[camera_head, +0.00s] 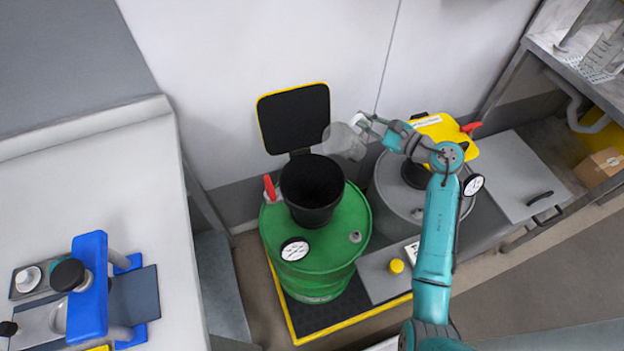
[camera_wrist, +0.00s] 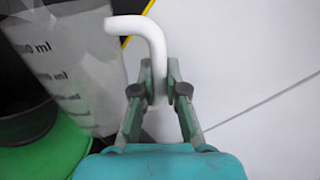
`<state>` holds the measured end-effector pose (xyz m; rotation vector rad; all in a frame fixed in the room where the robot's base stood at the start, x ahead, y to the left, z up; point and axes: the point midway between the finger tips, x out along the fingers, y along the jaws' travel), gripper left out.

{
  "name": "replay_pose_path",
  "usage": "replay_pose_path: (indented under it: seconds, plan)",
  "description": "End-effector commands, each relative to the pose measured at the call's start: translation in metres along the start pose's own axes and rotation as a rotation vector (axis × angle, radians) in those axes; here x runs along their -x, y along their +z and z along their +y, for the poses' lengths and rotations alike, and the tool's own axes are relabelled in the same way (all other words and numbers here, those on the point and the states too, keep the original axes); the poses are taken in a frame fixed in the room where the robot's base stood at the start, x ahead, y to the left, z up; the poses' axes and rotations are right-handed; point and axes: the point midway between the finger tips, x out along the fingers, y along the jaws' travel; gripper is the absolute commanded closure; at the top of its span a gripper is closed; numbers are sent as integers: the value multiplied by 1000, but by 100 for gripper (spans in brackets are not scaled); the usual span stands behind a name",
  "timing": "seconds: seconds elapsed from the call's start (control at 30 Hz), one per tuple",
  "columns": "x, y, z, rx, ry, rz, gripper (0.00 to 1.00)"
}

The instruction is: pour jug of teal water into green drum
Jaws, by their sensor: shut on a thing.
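The green drum (camera_head: 318,265) stands at the centre of the head view. A black funnel (camera_head: 312,190) is on its top, with the dark opening facing up. The translucent jug (camera_head: 345,141) is up to the right of the funnel, in front of the wall. In the wrist view the jug (camera_wrist: 72,75) shows ml marks and a white handle (camera_wrist: 150,45). My gripper (camera_wrist: 157,88) is shut on that handle; in the head view my gripper (camera_head: 369,125) is just right of the jug. I make out no teal water, and the jug's tilt is unclear.
A black lid (camera_head: 294,117) with a yellow rim stands open behind the funnel. A grey drum (camera_head: 398,190) with a yellow lid (camera_head: 447,133) is right of the green drum, partly behind my arm. A red handle (camera_head: 269,187) and a dial (camera_head: 295,249) are on the green drum.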

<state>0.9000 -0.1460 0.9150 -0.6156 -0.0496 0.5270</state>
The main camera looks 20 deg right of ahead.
Motion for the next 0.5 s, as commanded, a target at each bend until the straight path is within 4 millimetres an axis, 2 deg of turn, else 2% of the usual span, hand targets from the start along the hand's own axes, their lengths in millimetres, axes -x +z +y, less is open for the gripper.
replay_pose_path:
  seconds: [0.37, 0.5]
  plan:
    - [0, -47, 0, -255, 1, -48, 100]
    - [2, -48, -10, -376, 1, -73, 100]
